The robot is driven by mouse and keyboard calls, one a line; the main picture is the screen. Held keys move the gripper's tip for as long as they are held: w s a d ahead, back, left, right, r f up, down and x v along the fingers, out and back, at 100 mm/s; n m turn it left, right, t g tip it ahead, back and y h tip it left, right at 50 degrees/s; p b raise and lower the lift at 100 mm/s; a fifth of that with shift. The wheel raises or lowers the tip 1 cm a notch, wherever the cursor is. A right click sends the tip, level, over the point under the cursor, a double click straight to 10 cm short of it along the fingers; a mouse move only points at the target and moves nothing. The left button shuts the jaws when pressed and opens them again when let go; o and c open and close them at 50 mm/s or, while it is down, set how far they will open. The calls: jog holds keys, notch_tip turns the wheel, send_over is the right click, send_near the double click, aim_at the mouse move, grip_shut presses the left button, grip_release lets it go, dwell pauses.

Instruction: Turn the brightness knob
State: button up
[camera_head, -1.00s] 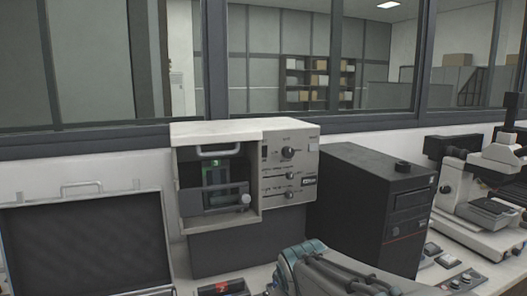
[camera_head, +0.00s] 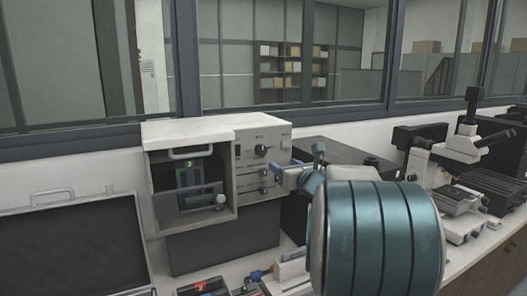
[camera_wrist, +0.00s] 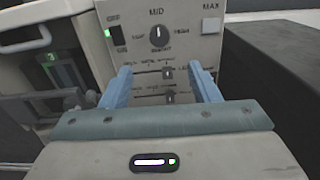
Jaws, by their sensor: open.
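The press (camera_head: 187,130) is a cream box on a dark base, with a control panel on its right side. The round black knob (camera_head: 261,150) is near the panel's top; in the wrist view the knob (camera_wrist: 158,38) has a pale pointer line roughly upright, under the label MID. Its smaller lettering is hard to read. My gripper (camera_wrist: 165,76) is open and empty, with blue fingers spread left and right, low in front of the panel. The knob shows above and between the fingertips, with no visible contact. In the head view my gripper (camera_head: 281,170) is at the panel's lower right.
Two sliders (camera_wrist: 168,74) lie below the knob, between the fingers. A switch (camera_wrist: 115,36) is left of the knob and a MAX button (camera_wrist: 210,26) right. A black computer case (camera_head: 335,149) stands right of the press, and an open case (camera_head: 75,240) lies left.

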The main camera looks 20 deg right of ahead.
aim_at(263, 151)
jog(key=w+p, duration=0.1)
jog(key=w, duration=0.3)
jog(key=w+p, duration=0.2)
jog(key=w, duration=0.2)
jog(key=w+p, duration=0.2)
jog(key=w, duration=0.2)
jog(key=shift+w+a+r, duration=0.15)
jog(key=shift+a, duration=0.1)
jog(key=shift+w+p, duration=0.35)
jog(key=shift+w, duration=0.35)
jog(key=c, duration=1)
